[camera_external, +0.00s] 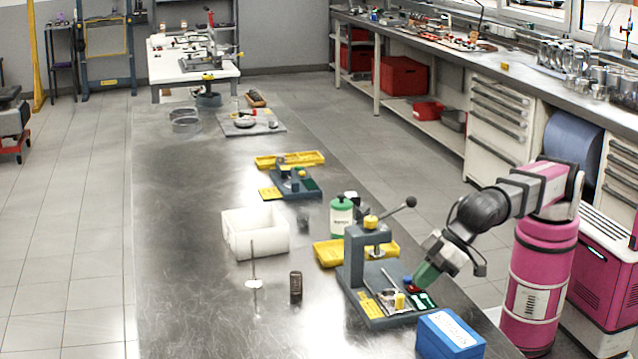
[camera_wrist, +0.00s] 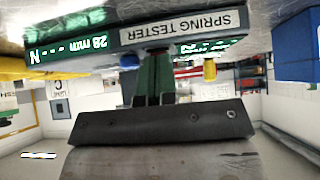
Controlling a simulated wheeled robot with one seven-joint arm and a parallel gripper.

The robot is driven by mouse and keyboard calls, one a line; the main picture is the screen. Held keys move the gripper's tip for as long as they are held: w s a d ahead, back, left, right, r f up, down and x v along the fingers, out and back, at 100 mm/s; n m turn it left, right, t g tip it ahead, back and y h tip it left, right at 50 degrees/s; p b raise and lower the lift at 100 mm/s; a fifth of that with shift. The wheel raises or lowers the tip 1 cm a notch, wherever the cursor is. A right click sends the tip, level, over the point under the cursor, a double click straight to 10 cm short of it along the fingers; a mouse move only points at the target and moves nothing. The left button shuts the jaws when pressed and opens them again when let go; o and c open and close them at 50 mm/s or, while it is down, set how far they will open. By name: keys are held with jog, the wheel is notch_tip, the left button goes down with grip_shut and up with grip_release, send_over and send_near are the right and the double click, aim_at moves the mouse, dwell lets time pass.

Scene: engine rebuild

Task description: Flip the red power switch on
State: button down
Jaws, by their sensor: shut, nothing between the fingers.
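The spring tester (camera_external: 352,262) is a grey press on the steel bench, with a lever on top and a green display (camera_external: 424,301) at its front right. A small red part (camera_external: 414,290), likely the power switch, shows beside the display, under my gripper (camera_external: 420,282). My gripper's green fingers are closed together and empty, pointing down close to the red part; I cannot tell whether they touch it. The wrist view is upside down. It shows the fingers (camera_wrist: 155,58) at the edge of the panel labelled SPRING TESTER (camera_wrist: 184,26), hiding the switch. The display (camera_wrist: 70,45) is lit, reading 28 mm and dashes with N.
A blue box (camera_external: 449,336) stands just in front of the tester. A yellow tray (camera_external: 328,253) and a green-labelled bottle (camera_external: 341,216) are behind it. A white bin (camera_external: 255,233) and a dark spring (camera_external: 296,287) stand left. The bench's left side is clear.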

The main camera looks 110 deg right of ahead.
aim_at(415, 287)
jog(key=shift+w, duration=0.15)
jog(key=shift+w+r, duration=0.5)
jog(key=shift+w, duration=0.2)
jog(key=shift+w+r, duration=0.35)
jog(key=shift+r, duration=0.1)
jog(key=r, duration=0.2)
jog(key=shift+s+r, duration=0.2)
jog(key=shift+r, duration=0.2)
jog(key=v, duration=1)
jog(key=shift+r, duration=0.4)
jog(key=shift+w, duration=0.1)
